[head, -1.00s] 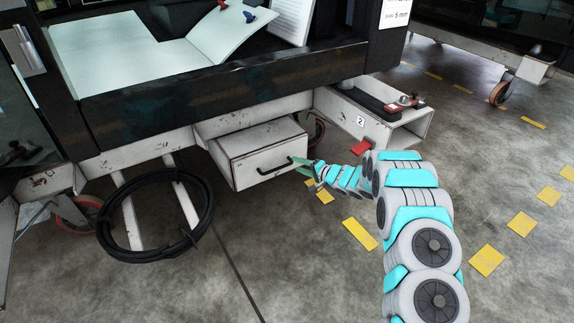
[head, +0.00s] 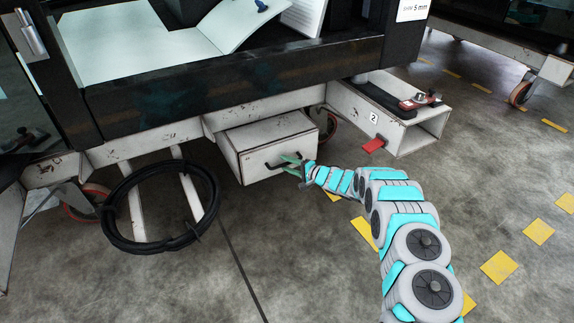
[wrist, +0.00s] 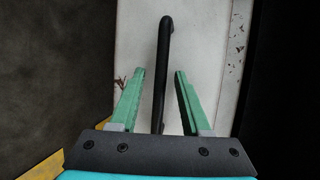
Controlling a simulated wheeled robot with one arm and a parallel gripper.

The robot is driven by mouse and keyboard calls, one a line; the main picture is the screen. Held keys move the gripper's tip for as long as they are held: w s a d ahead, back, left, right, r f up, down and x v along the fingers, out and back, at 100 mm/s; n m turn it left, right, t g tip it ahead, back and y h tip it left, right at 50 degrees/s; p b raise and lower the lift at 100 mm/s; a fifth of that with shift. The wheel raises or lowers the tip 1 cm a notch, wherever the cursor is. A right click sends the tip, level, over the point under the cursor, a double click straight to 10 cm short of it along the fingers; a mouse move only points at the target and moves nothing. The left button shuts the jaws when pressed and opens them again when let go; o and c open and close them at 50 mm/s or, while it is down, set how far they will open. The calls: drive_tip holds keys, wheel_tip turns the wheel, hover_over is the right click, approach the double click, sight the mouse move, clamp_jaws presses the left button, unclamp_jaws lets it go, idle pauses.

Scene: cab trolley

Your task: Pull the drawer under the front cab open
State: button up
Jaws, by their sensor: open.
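The white drawer (head: 265,146) hangs under the front cab and has a worn, scratched face. Its black bar handle (head: 284,163) shows on the front in the head view. In the wrist view the handle (wrist: 162,75) runs upright in the picture between the green fingers of my gripper (wrist: 160,88). The fingers are open, one on each side of the bar, with a gap visible to both. In the head view my gripper (head: 292,162) is at the right part of the handle. Whether the fingertips touch the drawer face (wrist: 200,40) cannot be told.
A black coiled cable (head: 112,236) hangs left of the drawer. A white open-ended beam (head: 395,125) with a red tab (head: 374,145) sits to the right. The dark cab edge (head: 230,90) is above. Grey floor in front of the drawer is clear.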

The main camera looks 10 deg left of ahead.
drive_tip(key=shift+w+a, duration=0.1)
drive_tip(key=shift+a, duration=0.05)
clamp_jaws()
idle(0.4)
idle(1.0)
